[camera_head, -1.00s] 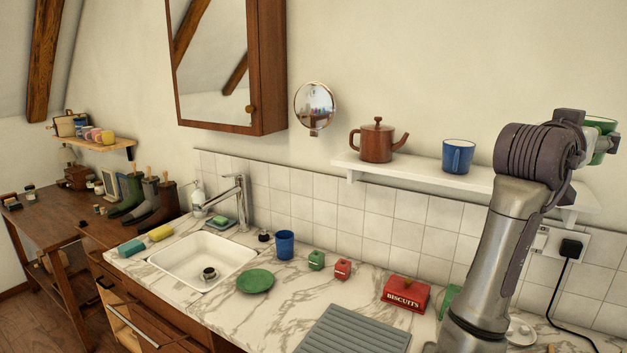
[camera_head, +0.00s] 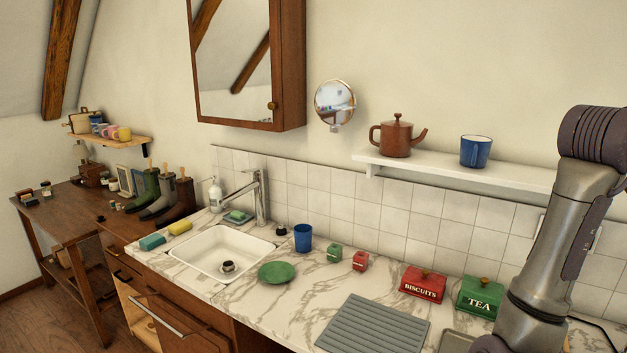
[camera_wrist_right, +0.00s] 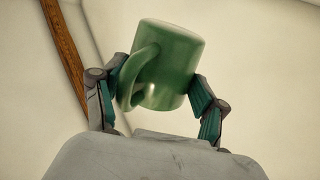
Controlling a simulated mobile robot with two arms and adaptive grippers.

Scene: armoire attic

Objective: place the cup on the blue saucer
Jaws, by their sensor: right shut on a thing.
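My right gripper (camera_wrist_right: 155,88) is shut on a green mug (camera_wrist_right: 172,65), its two fingers on opposite sides and the handle toward the left finger. In the head view, only my right arm shows at the right edge; its gripper and the mug are out of that view. I see no blue saucer. A green saucer (camera_head: 277,272) lies empty on the marble counter, right of the sink. A blue cup (camera_head: 302,238) stands behind it, and another blue cup (camera_head: 476,151) stands on the white wall shelf. My left gripper is not in view.
A sink (camera_head: 228,257) is set into the counter (camera_head: 300,300). A grey ridged mat (camera_head: 373,325), a red biscuits tin (camera_head: 423,283) and a green tea tin (camera_head: 480,297) are on the right. A brown teapot (camera_head: 396,138) is on the shelf.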

